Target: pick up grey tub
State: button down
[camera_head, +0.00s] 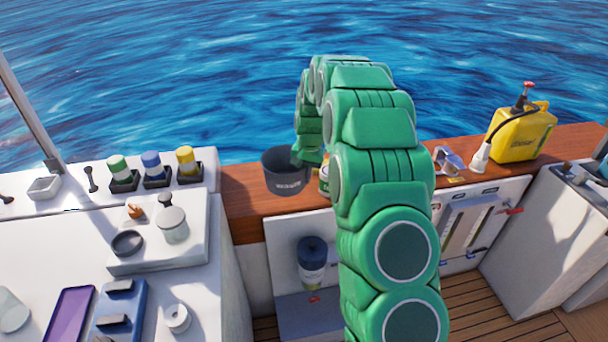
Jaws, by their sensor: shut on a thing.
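The grey tub (284,185) is a dark, round, open-topped container with pale lettering on its front. It is upright at the wooden ledge, left of my green arm. My gripper (302,158) points down at the tub's right rim and is shut on it. The fingertips are small and partly hidden by the rim and my arm. I cannot tell whether the tub's base touches the wood.
A can (324,180) stands just right of the tub, partly behind my arm. A yellow jerrycan (522,134) and a white funnel-like piece (480,157) are farther right on the wooden ledge (245,205). Several capped bottles, including a yellow one (187,163), stand left.

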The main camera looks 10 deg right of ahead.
jog(key=s+r, duration=0.2)
jog(key=s, duration=0.4)
jog(key=shift+r, duration=0.35)
